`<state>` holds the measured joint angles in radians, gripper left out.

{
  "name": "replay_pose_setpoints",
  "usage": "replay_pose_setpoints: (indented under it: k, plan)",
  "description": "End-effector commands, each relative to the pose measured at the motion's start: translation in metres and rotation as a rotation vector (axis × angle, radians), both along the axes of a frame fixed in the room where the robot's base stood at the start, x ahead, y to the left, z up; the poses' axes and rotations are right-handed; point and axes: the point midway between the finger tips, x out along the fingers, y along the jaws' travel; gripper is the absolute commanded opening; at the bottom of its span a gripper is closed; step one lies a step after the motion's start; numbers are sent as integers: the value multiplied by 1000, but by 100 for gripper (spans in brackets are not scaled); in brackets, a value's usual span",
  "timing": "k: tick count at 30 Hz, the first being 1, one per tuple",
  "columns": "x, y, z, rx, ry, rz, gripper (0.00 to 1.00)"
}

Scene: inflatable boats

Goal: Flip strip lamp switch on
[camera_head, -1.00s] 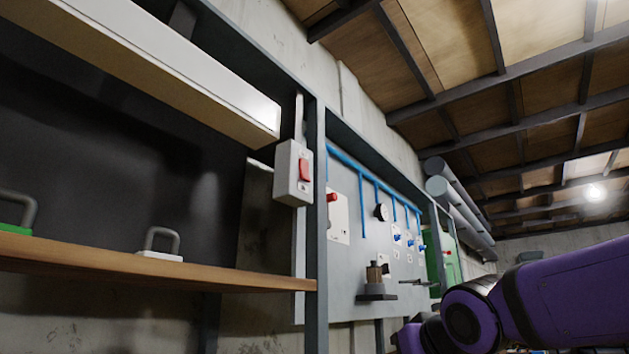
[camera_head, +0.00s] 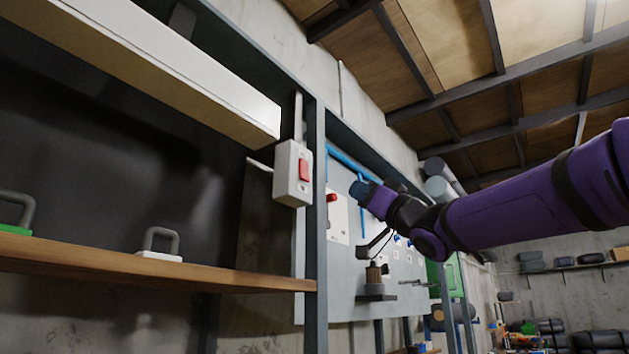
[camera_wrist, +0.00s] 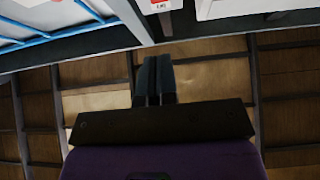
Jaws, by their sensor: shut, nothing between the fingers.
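The strip lamp switch (camera_head: 292,173) is a white box with a red rocker, fixed by the grey frame post at the end of the long white strip lamp (camera_head: 190,65). I cannot tell which way the rocker is set. A white box with a red part, seemingly the switch (camera_wrist: 160,5), is cut off at the top edge of the wrist view. My gripper (camera_head: 359,189) is right of the switch in the head view, in the air and apart from it. In the wrist view my gripper (camera_wrist: 153,62) has its dark fingers pressed together, empty.
A grey vertical post (camera_head: 316,200) stands between the switch and the tool panel (camera_head: 345,285). The panel carries blue pipes, a red knob (camera_head: 332,198) and a vise-like fitting (camera_head: 375,280). A wooden shelf (camera_head: 150,270) with metal-handled items runs below the lamp.

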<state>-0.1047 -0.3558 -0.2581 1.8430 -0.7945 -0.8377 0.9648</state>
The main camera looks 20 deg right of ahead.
Motion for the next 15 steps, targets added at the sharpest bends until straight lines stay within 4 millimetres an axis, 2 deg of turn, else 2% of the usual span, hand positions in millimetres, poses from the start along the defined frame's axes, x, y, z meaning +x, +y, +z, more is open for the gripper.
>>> replay_pose_setpoints:
  k: [15]
  plan:
    - [5,3,6,-3,-6,9,0]
